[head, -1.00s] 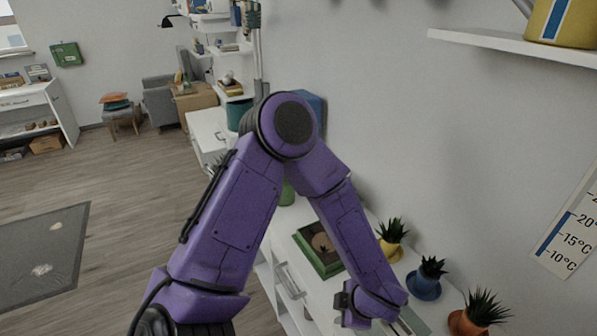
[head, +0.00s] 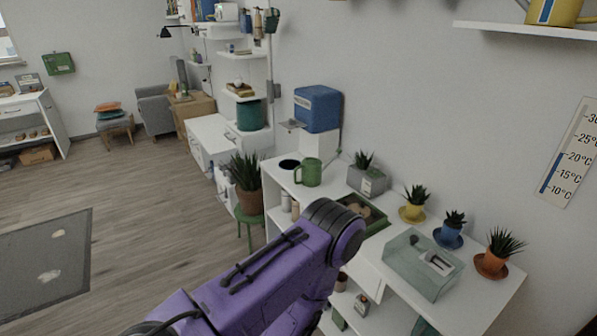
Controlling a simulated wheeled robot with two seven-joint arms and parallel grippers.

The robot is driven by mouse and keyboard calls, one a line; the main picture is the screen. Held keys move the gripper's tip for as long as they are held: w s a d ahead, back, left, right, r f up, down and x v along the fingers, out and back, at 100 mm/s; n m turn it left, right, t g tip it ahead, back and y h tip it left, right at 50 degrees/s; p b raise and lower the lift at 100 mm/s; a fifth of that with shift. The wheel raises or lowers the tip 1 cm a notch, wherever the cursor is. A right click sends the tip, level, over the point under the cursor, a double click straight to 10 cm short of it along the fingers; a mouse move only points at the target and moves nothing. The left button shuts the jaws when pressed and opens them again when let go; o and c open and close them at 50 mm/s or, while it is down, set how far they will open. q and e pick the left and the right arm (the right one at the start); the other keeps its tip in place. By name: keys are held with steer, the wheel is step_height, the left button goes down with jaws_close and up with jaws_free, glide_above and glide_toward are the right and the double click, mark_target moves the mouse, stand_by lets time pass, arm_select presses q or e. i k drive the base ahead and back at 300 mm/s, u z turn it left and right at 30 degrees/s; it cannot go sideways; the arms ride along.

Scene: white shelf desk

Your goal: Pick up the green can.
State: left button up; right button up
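A green can (head: 309,172) with a side handle stands upright on the white shelf desk (head: 372,276), near its far left end. A dark round pot or opening (head: 289,165) is just left of it. My purple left arm comes in from the lower left and bends down in front of the desk. The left gripper is not visible; the arm's lower link runs down and out of sight. The can is clear of the arm. My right gripper is not in view.
A green tray (head: 375,222), a grey planter (head: 368,180), a pale green box (head: 423,264) and small potted plants (head: 496,254) stand along the desk. A blue box (head: 318,108) is behind the can. A tall potted plant (head: 248,200) stands left. Open floor lies left.

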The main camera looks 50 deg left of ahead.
mark_target(312, 169)
steer(key=u, duration=1.95)
steer(key=i, duration=1.1)
steer(key=z, duration=0.8)
